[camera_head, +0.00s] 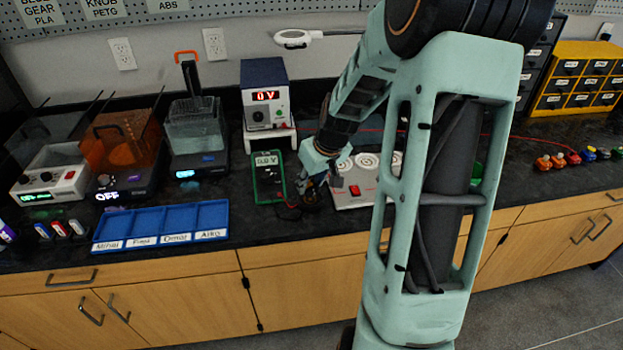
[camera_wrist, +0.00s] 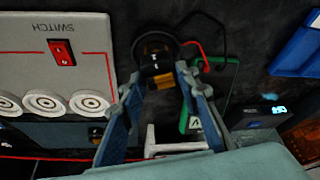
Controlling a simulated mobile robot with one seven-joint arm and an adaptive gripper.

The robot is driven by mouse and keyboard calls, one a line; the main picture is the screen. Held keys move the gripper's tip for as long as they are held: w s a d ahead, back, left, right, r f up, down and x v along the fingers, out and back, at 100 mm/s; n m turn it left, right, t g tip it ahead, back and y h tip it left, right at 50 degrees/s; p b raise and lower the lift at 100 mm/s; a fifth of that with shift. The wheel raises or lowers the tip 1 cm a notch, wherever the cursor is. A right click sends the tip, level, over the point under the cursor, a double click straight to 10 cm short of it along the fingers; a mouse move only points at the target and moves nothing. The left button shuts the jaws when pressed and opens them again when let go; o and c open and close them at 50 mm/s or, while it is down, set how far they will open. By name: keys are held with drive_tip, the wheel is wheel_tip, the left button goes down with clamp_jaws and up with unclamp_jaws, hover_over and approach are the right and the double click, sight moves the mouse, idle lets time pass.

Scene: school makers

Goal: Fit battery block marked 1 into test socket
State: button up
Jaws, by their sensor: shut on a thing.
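My gripper (camera_head: 316,188) is low over the counter, between the green meter and the switch panel. The wrist view shows its two blue fingers (camera_wrist: 160,78) closed on a small dark block with an orange-gold band, the battery block (camera_wrist: 155,67); its mark is not legible. Just beyond the fingertips is a round black holder, the test socket (camera_wrist: 143,40), with red and black leads. The block overlaps the socket in this view; I cannot tell whether it is seated or above it. In the head view the gripper mostly hides both. The green meter (camera_head: 269,177) reads about 0.0 V.
The white panel with a red switch (camera_head: 354,190) and round dials lies right of the gripper. A power supply (camera_head: 265,95) stands behind. A blue labelled tray (camera_head: 160,222) is at front left, with several small cells (camera_head: 60,229) beside it. Colored knobs (camera_head: 558,161) lie far right.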

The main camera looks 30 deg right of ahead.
drive_tip(key=shift+f+b, duration=0.35)
drive_tip(key=shift+f, duration=0.45)
drive_tip(key=shift+f+b, duration=0.6)
drive_tip(key=shift+f, duration=0.05)
idle(0.9)
drive_tip(key=o, duration=0.9)
drive_tip(key=shift+p+v, duration=4.1)
drive_tip(key=shift+v, duration=1.55)
drive_tip(key=shift+f, duration=0.1)
